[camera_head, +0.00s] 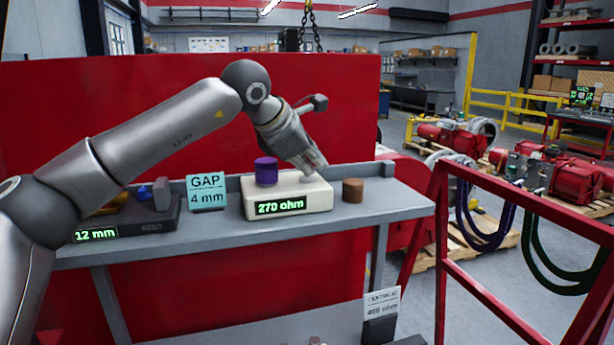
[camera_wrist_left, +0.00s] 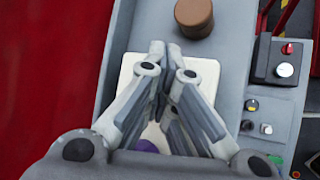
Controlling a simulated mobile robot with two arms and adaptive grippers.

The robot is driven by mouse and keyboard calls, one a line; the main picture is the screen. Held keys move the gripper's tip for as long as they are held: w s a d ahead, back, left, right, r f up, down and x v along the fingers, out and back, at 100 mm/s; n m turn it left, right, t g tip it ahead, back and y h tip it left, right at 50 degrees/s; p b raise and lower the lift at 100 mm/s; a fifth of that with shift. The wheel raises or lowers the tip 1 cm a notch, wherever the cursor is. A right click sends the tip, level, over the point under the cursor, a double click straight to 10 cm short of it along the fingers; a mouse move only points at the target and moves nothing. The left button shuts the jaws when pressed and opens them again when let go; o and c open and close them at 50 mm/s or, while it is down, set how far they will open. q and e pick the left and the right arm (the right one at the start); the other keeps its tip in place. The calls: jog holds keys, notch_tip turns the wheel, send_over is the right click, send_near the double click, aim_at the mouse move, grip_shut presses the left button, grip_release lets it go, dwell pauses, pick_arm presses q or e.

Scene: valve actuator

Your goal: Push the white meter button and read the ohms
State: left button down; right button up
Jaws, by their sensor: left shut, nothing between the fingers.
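The cream-coloured meter (camera_head: 288,199) sits on the grey shelf, and its green display reads 270 ohm. A purple cylinder (camera_head: 266,171) stands on its top at the left; part of it shows in the left wrist view (camera_wrist_left: 147,146). The white button (camera_head: 307,179) is on the meter's top right, mostly hidden under my fingers. My left gripper (camera_head: 318,168) is shut and empty, with its fingertips pointing down at the button. I cannot tell whether they touch it. In the left wrist view the gripper (camera_wrist_left: 172,55) covers much of the meter (camera_wrist_left: 207,70). My right gripper is not in view.
A brown cylinder (camera_head: 353,190) stands right of the meter. Left of it are a GAP 4 mm sign (camera_head: 206,191) and a dark gauge (camera_head: 150,220) reading 12 mm. A red panel (camera_head: 350,110) rises behind the shelf (camera_head: 400,200). A red rail frame (camera_head: 440,250) stands at right.

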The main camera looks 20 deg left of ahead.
aim_at(311, 178)
pick_arm(q)
jog(key=shift+r+p, duration=0.6)
jog(key=shift+r, duration=0.25)
notch_tip(311, 178, up, 5)
jog(key=p, duration=0.3)
jog(key=shift+p, duration=0.4)
dwell(0.4)
